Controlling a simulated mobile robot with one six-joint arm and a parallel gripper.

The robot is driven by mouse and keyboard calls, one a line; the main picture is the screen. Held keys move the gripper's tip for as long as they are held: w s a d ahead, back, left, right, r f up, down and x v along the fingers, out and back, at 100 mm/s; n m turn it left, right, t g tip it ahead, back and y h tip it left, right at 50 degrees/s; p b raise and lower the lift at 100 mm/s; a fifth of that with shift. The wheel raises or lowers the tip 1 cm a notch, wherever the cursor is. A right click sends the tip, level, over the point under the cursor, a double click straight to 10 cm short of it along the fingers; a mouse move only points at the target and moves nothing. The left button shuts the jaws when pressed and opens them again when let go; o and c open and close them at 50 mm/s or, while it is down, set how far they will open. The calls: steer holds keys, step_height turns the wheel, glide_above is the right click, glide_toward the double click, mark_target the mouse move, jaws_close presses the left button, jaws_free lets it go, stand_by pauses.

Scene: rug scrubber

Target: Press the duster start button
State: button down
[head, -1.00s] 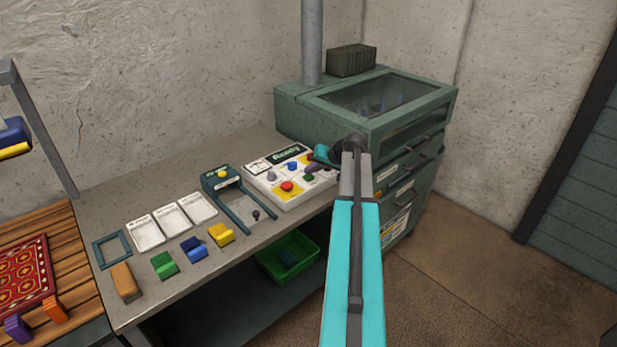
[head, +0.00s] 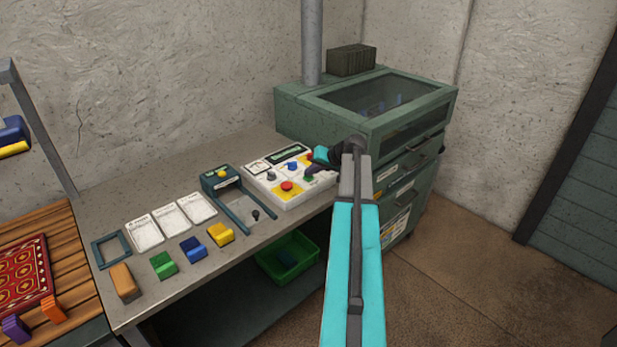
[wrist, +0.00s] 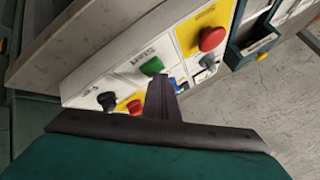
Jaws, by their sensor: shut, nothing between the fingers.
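The white control panel (head: 262,190) sits on the bench beside the green cabinet. It carries a green button (head: 308,178), a red mushroom button on yellow (head: 287,186), a blue button (head: 292,166) and a grey knob (head: 271,175). My gripper (head: 312,171) is shut and empty over the panel's right part, close to the green button. In the wrist view the dark fingers (wrist: 164,90) point at the panel right next to the green button (wrist: 152,66); I cannot tell if they touch it. A black knob (wrist: 106,101) and another red button (wrist: 134,106) are nearby.
The green cabinet (head: 290,110) with a glazed lid stands behind my arm. Left of the panel are a dark blue frame device (head: 212,182), white cards (head: 170,221) and coloured blocks (head: 192,249). A green bin (head: 312,262) is below the bench.

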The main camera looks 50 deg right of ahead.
mark_target(311, 178)
stand_by(0.6)
steer(key=shift+r+p, duration=0.3)
steer(key=shift+r, duration=0.55)
step_height(311, 178, up, 5)
steer(key=shift+p, duration=1)
steer(key=shift+f, duration=0.1)
stand_by(0.5)
